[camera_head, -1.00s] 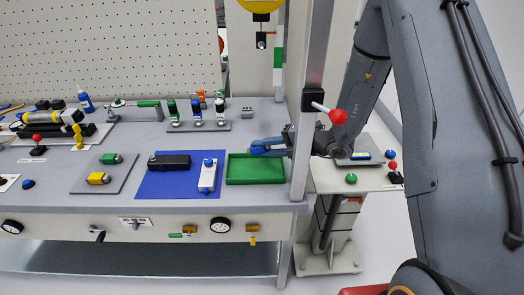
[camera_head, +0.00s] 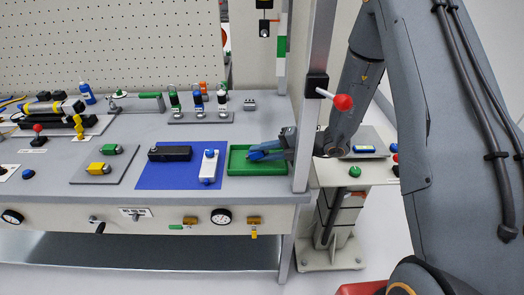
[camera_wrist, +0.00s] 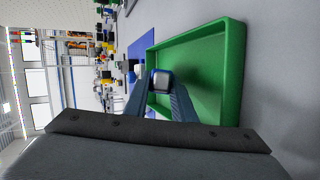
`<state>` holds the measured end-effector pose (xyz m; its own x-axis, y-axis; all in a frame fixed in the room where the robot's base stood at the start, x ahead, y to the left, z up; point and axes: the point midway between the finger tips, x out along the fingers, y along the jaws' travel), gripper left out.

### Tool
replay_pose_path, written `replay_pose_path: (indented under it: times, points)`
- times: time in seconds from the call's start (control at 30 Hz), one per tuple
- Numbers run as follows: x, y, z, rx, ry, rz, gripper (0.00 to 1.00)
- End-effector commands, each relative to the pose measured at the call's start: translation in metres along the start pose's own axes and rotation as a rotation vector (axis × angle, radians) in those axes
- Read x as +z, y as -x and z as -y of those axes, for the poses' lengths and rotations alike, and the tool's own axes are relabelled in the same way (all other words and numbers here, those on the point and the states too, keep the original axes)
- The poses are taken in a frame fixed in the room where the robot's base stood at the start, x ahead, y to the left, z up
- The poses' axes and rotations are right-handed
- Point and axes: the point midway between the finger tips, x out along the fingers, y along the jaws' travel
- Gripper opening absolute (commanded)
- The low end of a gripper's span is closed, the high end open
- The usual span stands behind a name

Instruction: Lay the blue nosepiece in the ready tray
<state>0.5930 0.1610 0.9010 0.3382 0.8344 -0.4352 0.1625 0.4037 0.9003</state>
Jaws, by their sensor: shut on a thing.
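My gripper (camera_head: 268,151) is shut on the blue nosepiece (camera_head: 256,155) over the green ready tray (camera_head: 258,173). The nosepiece is low at the tray's inner area, and the fingers hide part of it. In the wrist view the nosepiece (camera_wrist: 160,79) shows a pale end face with a blue side, between the two fingertips (camera_wrist: 162,88). The tray (camera_wrist: 235,75) surrounds it on the right there, and its floor looks empty. I cannot tell whether the nosepiece touches the tray floor.
Left of the tray is a blue mat (camera_head: 180,180) with a black tool body (camera_head: 169,153) and a white block with a blue top (camera_head: 209,166). A metal frame post (camera_head: 310,120) stands just right of the tray. A rack with several nosepieces (camera_head: 200,117) is behind.

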Motion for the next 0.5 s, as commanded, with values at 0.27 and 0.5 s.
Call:
replay_pose_path:
  times: [0.27, 0.5]
  points:
    - [-0.0005, -0.0019, 0.0025, 0.001, 0.001, -0.001, 0.0]
    - [-0.0006, -0.002, 0.0025, 0.001, 0.001, -0.001, 0.25]
